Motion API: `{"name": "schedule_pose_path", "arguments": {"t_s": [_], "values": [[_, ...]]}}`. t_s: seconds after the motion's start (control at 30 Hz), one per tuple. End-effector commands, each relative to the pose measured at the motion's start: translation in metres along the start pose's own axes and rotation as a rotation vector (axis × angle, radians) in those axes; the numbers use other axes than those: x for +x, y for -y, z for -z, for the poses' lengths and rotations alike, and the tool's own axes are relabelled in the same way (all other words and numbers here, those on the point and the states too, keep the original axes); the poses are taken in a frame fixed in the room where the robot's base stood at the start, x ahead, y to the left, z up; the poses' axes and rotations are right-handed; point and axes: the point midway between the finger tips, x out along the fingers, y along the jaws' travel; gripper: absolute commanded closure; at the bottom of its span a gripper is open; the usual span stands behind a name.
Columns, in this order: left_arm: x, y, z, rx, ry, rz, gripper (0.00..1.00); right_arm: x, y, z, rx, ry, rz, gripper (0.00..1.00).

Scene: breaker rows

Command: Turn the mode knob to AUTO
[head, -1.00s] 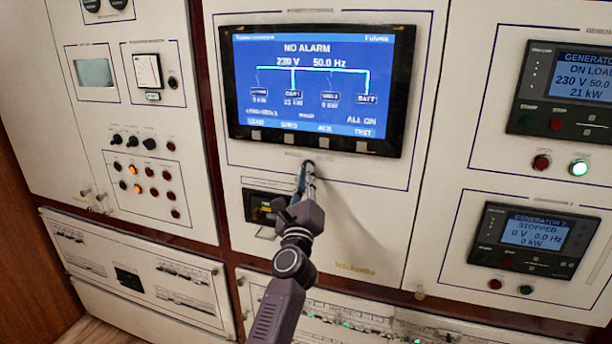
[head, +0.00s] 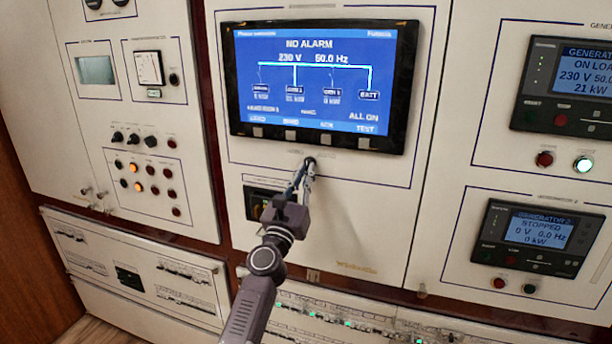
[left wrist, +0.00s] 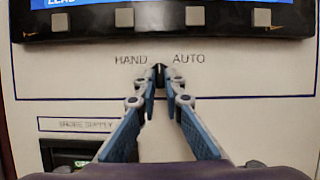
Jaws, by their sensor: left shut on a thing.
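The mode knob (left wrist: 160,75) is small and dark and sits on the pale panel under the big screen. In the left wrist view it is between the printed words HAND (left wrist: 131,60), on its left, and AUTO (left wrist: 189,59), on its right. My left gripper (left wrist: 160,77) is shut on it, one fingertip on each side. The fingertips hide much of the knob, and I cannot tell exactly where it points. In the head view the knob (head: 310,163) shows at the tips of my left gripper (head: 307,171). My right gripper is not in view.
The big screen (head: 318,80) above reads NO ALARM, with buttons along its lower bezel. A shore supply display (left wrist: 75,152) is below left. Generator panels (head: 537,230) stand at the right, and rows of small knobs and lamps (head: 140,183) at the left.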

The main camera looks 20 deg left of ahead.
Motion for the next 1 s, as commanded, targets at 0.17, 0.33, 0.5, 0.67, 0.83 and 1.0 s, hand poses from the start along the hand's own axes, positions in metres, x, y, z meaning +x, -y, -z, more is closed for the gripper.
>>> {"name": "schedule_pose_path", "arguments": {"t_s": [0.17,0.33,0.5,0.67,0.83,1.0], "values": [[0.0031,-0.0036,-0.0085,0.161,0.013,0.062,1.00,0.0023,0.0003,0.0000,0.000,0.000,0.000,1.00],[0.0034,-0.0055,-0.0094,0.303,0.013,0.119,1.00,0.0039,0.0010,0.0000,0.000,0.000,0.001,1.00],[0.0035,-0.0068,-0.0100,0.423,0.013,0.167,1.00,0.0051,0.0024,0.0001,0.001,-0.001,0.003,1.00],[0.0038,-0.0076,-0.0107,0.510,0.013,0.202,1.00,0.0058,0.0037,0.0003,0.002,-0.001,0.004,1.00],[0.0041,-0.0077,-0.0114,0.570,0.014,0.227,1.00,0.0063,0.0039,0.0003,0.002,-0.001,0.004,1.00],[0.0044,-0.0083,-0.0119,0.603,0.014,0.238,1.00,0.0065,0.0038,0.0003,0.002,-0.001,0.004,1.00]]}}
